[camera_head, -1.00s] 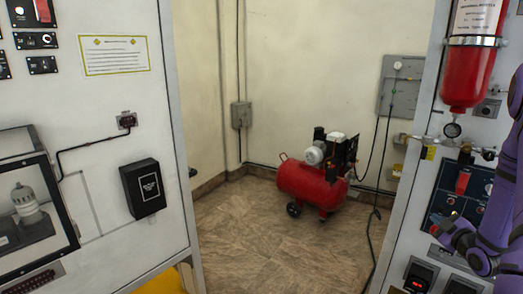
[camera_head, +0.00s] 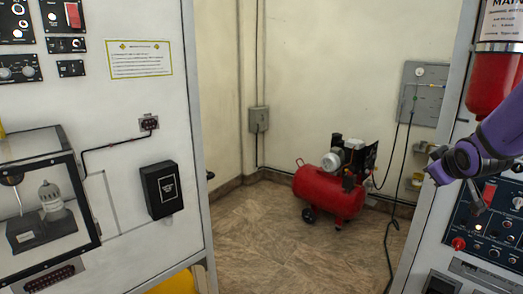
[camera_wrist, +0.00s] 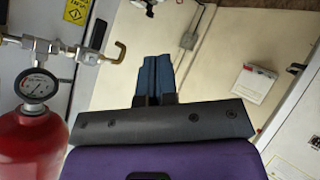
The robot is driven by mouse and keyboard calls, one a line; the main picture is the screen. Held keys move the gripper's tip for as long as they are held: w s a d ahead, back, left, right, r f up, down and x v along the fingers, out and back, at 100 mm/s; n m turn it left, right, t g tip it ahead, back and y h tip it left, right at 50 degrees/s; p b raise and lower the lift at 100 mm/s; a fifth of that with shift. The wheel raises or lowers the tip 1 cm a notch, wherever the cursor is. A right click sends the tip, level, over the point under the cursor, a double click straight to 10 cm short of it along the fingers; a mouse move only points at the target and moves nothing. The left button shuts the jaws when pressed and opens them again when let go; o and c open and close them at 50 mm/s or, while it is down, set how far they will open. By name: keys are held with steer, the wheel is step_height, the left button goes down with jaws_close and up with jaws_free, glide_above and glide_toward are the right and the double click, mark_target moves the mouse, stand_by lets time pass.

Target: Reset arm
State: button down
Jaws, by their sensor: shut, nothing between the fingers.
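My purple arm reaches in from the right edge of the head view, in front of the right-hand panel cabinet (camera_head: 487,225). In the wrist view my gripper (camera_wrist: 153,72) is shut, its blue-grey fingers together with nothing between them. The fingers point toward the pale wall and touch nothing that I can see. A red cylinder (camera_wrist: 28,145) with a round gauge (camera_wrist: 35,85) and metal fittings is at the left of the wrist view, beside the gripper. The red cylinder also shows in the head view (camera_head: 488,92), partly hidden by my arm.
A white cabinet (camera_head: 115,95) stands at left with a black box (camera_head: 163,190) and a clear-fronted case (camera_head: 45,195). A red compressor (camera_head: 325,193) sits on the floor at the back. The tiled floor between the cabinets is open.

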steer(key=s+a+r+m+g+y, duration=0.1)
steer(key=s+a+r, duration=0.3)
steer(key=s+a, duration=0.5)
steer(key=s+a+r+m+g+y, duration=0.2)
steer(key=s+a, duration=0.7)
steer(key=s, duration=0.7)
steer(key=shift+a+r+m+g, duration=0.3)
steer(key=shift+r+m+g, duration=0.2)
steer(key=shift+r+g, duration=0.55)
steer(key=shift+f, duration=0.2)
